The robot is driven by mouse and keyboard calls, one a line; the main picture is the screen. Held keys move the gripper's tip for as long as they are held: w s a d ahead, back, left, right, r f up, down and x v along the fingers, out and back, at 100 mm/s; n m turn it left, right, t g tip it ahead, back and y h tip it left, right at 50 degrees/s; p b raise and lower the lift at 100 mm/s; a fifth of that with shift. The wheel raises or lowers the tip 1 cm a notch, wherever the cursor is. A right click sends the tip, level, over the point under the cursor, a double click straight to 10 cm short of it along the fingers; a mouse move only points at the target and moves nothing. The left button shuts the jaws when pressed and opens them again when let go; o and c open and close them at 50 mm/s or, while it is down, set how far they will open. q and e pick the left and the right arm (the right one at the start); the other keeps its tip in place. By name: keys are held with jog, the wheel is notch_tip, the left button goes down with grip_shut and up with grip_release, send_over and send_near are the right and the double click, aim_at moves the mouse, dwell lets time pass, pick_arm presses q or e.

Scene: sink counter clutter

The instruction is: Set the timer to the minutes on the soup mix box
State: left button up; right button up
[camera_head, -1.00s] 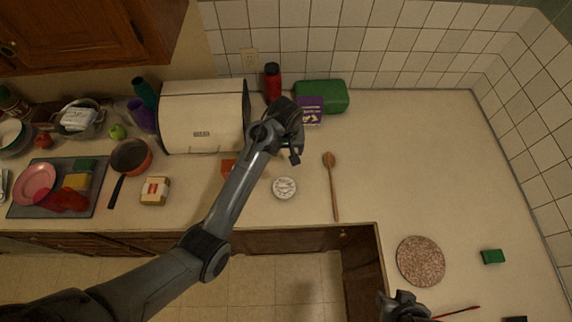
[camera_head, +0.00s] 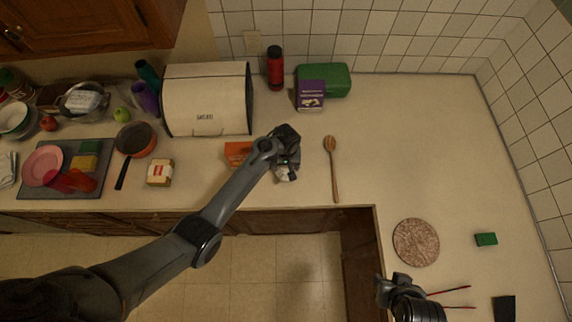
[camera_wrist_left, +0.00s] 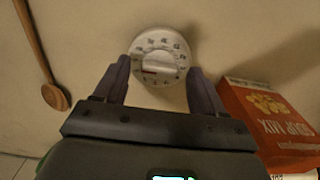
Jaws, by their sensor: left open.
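A round white kitchen timer (camera_wrist_left: 160,44) with a numbered dial and a small red mark lies on the counter. In the left wrist view it sits between and just beyond the fingertips of my open left gripper (camera_wrist_left: 158,75). I cannot tell whether they touch it. In the head view my left gripper (camera_head: 287,170) hides most of the timer. The orange soup mix box (camera_wrist_left: 268,118) stands right of the gripper in the wrist view, its lettering upside down; no minutes are readable. The box (camera_head: 236,152) is partly behind my arm in the head view. My right gripper (camera_head: 393,288) is at the bottom.
A wooden spoon (camera_head: 333,167) lies right of the left gripper. A white bread box (camera_head: 207,98), a red bottle (camera_head: 275,68), a purple box (camera_head: 310,95) and a green container (camera_head: 335,79) stand behind. A round speckled board (camera_head: 416,242) lies on the right counter.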

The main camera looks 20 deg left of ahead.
pick_arm(q)
jog(key=shift+f, duration=0.4)
jog(key=c, duration=1.1)
jog(key=shift+o, duration=0.2)
jog(key=o, duration=1.1)
jog(key=shift+c, duration=0.2)
